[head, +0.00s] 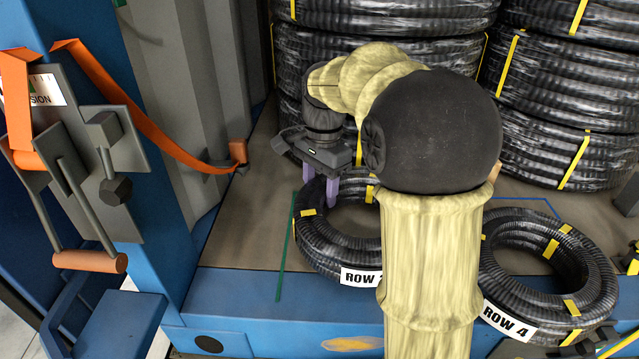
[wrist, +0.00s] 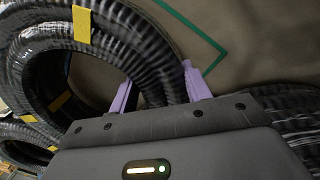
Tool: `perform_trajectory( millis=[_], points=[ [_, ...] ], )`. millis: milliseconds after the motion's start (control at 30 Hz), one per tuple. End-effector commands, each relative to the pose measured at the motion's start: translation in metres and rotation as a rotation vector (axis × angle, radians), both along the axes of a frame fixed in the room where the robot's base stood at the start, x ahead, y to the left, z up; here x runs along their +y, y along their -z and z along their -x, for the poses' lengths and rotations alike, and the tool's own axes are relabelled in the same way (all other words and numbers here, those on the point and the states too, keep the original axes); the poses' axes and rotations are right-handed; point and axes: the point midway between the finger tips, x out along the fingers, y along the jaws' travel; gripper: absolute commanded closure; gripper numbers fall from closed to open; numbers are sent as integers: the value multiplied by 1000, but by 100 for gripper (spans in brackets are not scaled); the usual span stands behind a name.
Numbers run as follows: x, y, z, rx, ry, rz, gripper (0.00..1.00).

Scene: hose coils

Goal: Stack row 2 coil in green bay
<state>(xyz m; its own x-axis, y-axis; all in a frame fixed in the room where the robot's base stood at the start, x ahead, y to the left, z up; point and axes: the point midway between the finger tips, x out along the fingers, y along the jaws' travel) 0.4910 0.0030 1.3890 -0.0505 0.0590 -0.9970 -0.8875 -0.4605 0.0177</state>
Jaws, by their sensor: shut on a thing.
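A black ribbed hose coil (head: 320,245) with yellow bands has a white label reading ROW, its number mostly hidden by my arm. It lies flat at the floor's front edge, just right of a green line (head: 286,245). My gripper (head: 321,195) points down at the coil's far left side. In the wrist view the purple fingers of my gripper (wrist: 158,92) straddle the coil's tube (wrist: 150,55), shut on it. A green corner line (wrist: 205,42) shows on the floor beyond the tube. I cannot tell whether the coil touches the floor.
A ROW 4 coil (head: 545,270) lies to the right, partly behind my arm, near a blue floor line (head: 530,199). Tall stacks of banded coils (head: 560,90) stand behind. At left are a blue post (head: 150,200), a crank handle (head: 90,262) and an orange strap (head: 130,115). Bare floor shows left of the green line.

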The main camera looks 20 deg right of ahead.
Motion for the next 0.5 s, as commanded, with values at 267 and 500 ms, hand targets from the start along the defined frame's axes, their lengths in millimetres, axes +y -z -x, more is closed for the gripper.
perform_trajectory(
  millis=[267,500],
  points=[
    [1,8,0,-2,-3,1,100],
    [2,8,0,-1,-5,2,100]
  ],
)
